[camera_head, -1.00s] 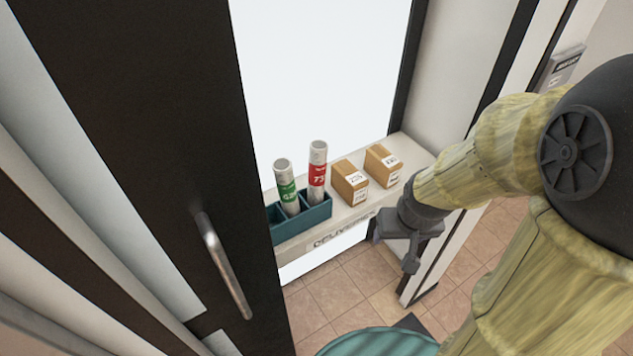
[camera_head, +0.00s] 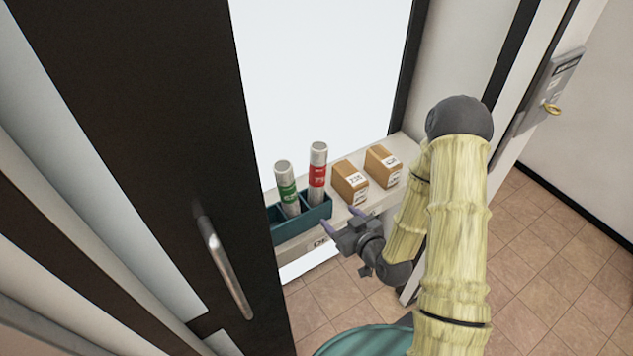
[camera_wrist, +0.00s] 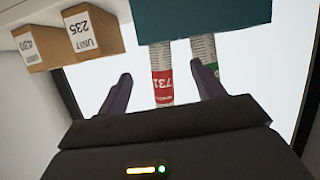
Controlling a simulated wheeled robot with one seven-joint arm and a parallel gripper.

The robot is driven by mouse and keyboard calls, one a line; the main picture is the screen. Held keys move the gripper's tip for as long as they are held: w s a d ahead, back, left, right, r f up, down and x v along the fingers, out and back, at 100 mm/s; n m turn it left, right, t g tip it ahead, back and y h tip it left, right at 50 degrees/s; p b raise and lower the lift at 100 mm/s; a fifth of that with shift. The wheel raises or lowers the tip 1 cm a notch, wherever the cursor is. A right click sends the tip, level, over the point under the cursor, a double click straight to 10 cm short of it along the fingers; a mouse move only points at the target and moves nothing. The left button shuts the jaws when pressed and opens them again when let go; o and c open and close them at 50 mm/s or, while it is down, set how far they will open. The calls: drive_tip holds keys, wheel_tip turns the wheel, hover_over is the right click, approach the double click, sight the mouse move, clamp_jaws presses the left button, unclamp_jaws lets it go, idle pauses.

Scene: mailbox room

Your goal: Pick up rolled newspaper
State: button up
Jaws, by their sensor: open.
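Two rolled newspapers stand upright in a teal holder (camera_head: 318,216) on the shelf. One has a red label (camera_head: 318,172) and stands on the right; the other has a green label (camera_head: 287,190) and stands on the left. In the wrist view, upside down, the red-labelled roll (camera_wrist: 161,84) shows between my fingers and the green-labelled roll (camera_wrist: 206,62) shows near the right finger. My gripper (camera_head: 343,222) is open and empty, in front of the holder and a little to its right. The rolls' lower ends are hidden in the holder.
Two brown boxes, (camera_head: 349,180) and (camera_head: 382,166), sit on the shelf (camera_head: 408,150) right of the holder. A dark door (camera_head: 165,150) with a metal handle (camera_head: 228,268) stands close on the left. Tiled floor is open at the right.

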sight(322, 185)
drive_tip(key=m+t, duration=0.1)
drive_tip(key=s+t, duration=0.1)
drive_tip(key=r+m+t, duration=0.1)
drive_tip(key=t, duration=0.1)
drive_tip(key=shift+s+d+m, duration=0.25)
drive_tip(key=shift+s+m, duration=0.05)
drive_tip(key=shift+s, duration=0.05)
drive_tip(key=p+x, duration=0.1)
drive_tip(key=x, duration=1.1)
drive_tip(key=shift+r, duration=0.2)
drive_tip(key=shift+w+f, duration=0.1)
drive_tip(key=shift+a, duration=0.1)
